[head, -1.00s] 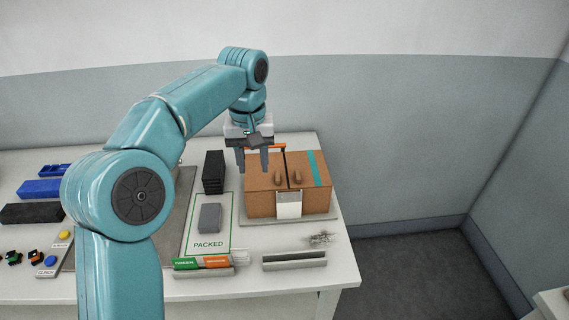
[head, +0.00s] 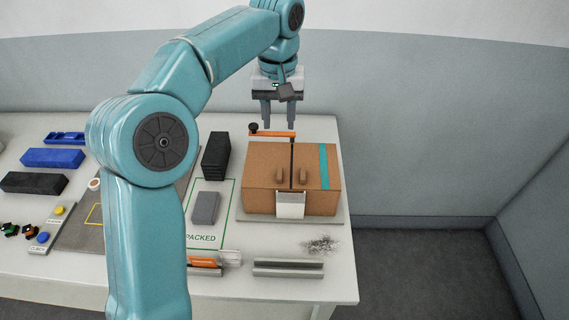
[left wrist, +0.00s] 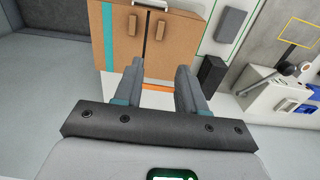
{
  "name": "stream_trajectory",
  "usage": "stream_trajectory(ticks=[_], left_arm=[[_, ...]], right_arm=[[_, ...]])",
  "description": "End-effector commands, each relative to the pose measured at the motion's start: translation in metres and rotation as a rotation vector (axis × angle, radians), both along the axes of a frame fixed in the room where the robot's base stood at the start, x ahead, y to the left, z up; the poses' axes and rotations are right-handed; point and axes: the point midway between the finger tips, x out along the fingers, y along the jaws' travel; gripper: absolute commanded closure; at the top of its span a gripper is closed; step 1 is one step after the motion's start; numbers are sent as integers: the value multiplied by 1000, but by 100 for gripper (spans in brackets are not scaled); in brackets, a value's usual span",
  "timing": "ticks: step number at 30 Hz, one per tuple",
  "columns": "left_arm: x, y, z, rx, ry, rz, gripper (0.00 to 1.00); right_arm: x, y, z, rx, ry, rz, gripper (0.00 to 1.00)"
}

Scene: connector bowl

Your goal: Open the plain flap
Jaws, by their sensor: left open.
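The brown box (head: 262,200) stands on a grey base, with two flaps that look shut on top. The plain flap (head: 262,165) is the left half in the head view and the right half in the left wrist view (left wrist: 185,45). It has a small brown handle (head: 280,177) near the middle seam. The other flap (head: 311,160) carries a teal stripe. My left gripper (head: 278,120) is open and empty, fingers pointing down, above and behind the box's far edge. In the left wrist view its fingers (left wrist: 160,85) are apart, touching nothing. My right gripper is out of view.
An orange bar (head: 275,134) with a black knob (head: 253,128) lies at the box's far edge, below my fingers. A black stack (head: 216,155) and a grey block (head: 205,208) stand to the left. Metal rail (head: 288,267) in front.

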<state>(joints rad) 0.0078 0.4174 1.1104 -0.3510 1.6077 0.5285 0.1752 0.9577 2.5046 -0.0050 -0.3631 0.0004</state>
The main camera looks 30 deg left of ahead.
Motion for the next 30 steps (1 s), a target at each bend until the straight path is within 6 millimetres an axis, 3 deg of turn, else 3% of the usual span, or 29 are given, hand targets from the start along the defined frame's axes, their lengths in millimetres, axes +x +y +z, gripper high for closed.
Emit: stream_trajectory(ticks=[5, 18, 24, 30], left_arm=[[-5, 0, -30, 0, 4, 0, 60], [-5, -2, -129, 0, 6, -1, 60], [-2, -2, -154, -1, 2, 0, 60], [0, -2, -161, -1, 0, 0, 60]], right_arm=[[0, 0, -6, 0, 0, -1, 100], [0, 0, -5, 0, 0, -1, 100], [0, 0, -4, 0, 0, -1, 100], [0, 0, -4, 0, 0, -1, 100]])
